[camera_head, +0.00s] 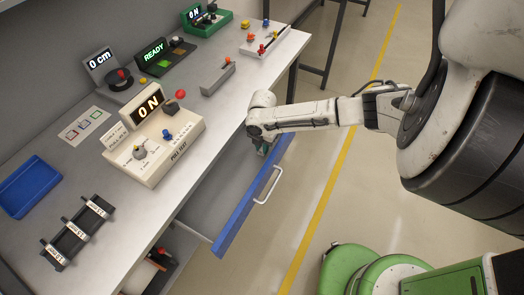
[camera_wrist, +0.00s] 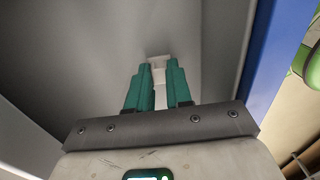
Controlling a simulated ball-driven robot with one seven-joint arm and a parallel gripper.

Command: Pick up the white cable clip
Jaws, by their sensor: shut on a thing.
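The white cable clip (camera_wrist: 158,64) shows in the wrist view between the two green fingers of my gripper (camera_wrist: 157,82). The fingers are shut on it, and its top end sticks out past their tips. In the head view my gripper (camera_head: 262,147) reaches down into the open drawer (camera_head: 215,185) at the table's front edge. The clip cannot be made out in the head view, where my arm and the drawer hide it. I cannot tell whether the clip touches the drawer floor.
The drawer's blue front (camera_head: 242,213) with its white handle (camera_head: 268,186) stands close beside my gripper. On the table are a beige test box (camera_head: 155,140), a blue tray (camera_head: 28,187), a black rack (camera_head: 77,233) and several small devices. Open floor lies to the right.

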